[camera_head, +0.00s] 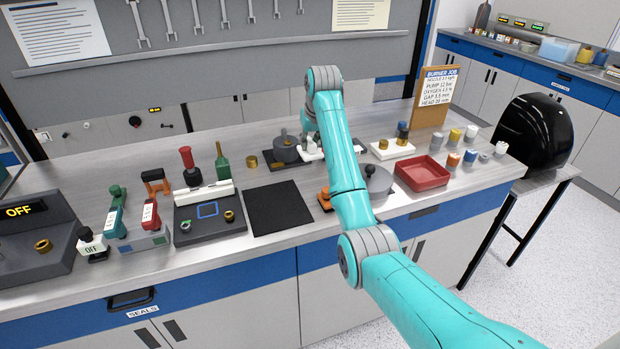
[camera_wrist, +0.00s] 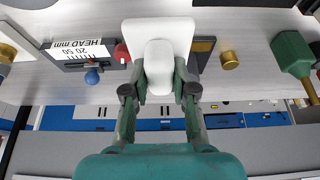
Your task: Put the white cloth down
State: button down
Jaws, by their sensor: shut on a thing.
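The white cloth (camera_wrist: 165,32) shows in the wrist view as a pale flat piece with a rounded, raised part between the fingers. My gripper (camera_wrist: 159,85) is shut on that raised part. In the head view my gripper (camera_head: 314,150) is over the back middle of the bench, beside a grey pot (camera_head: 287,149), and my arm partly hides it. White parts of the cloth (camera_head: 312,154) show there at the gripper. I cannot tell whether the cloth touches the surface below.
A black mat (camera_head: 278,208) lies bare at the front of the bench. A red tray (camera_head: 422,173) stands to the right, near several small cylinders. A lidded grey pot (camera_head: 377,180) is close to my arm. A brass cylinder (camera_wrist: 230,60) and green bottle (camera_wrist: 292,54) are nearby.

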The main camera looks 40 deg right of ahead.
aim_at(315, 154)
notch_tip(315, 154, down, 10)
jog(key=shift+d+r, duration=0.1)
jog(key=shift+d, duration=0.05)
dwell(0.4)
jog(key=c, duration=0.9)
grip_release()
jog(key=shift+c, duration=0.2)
jog(key=v, duration=1.2)
